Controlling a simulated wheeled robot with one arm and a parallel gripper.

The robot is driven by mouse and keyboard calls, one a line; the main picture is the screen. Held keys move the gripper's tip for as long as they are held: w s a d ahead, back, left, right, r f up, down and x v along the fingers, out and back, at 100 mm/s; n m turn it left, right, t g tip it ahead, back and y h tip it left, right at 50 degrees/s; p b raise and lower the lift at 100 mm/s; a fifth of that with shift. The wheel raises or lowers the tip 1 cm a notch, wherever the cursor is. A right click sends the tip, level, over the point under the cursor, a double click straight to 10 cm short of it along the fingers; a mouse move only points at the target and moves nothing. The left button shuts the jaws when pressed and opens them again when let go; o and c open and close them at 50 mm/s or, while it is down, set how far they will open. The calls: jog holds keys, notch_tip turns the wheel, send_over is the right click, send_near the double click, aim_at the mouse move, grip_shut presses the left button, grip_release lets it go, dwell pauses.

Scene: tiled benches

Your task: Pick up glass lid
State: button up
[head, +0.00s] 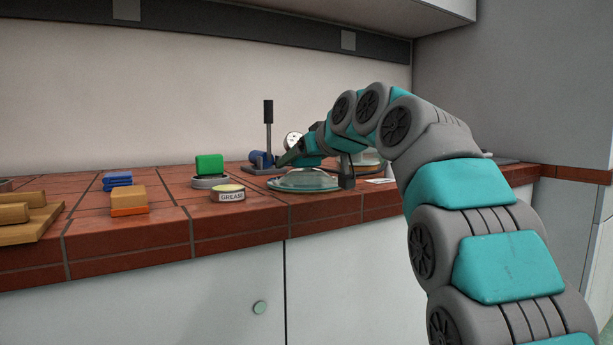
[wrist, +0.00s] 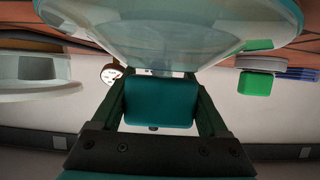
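The glass lid (head: 303,181) is a clear, shallow dome lying on the red tiled bench near its front edge. In the wrist view the lid (wrist: 170,28) fills the top, large and close, and the picture is upside down. My gripper (head: 282,161) is above the lid, pointing left and slightly down. In the wrist view my gripper (wrist: 161,73) has its dark fingers spread apart, with the lid's rim just past the tips. A teal block shows between the fingers; I cannot tell whether it is part of the gripper. The lid is not between the fingers.
A grease tin (head: 228,194) stands left of the lid. A green block (head: 209,165) sits on a round base behind it. A lever stand (head: 268,125) and a round gauge (head: 293,141) are behind my gripper. Orange-yellow (head: 129,200) and blue (head: 117,179) blocks lie farther left.

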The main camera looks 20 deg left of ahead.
grip_shut()
dwell(0.3)
jog(key=shift+r, duration=0.1)
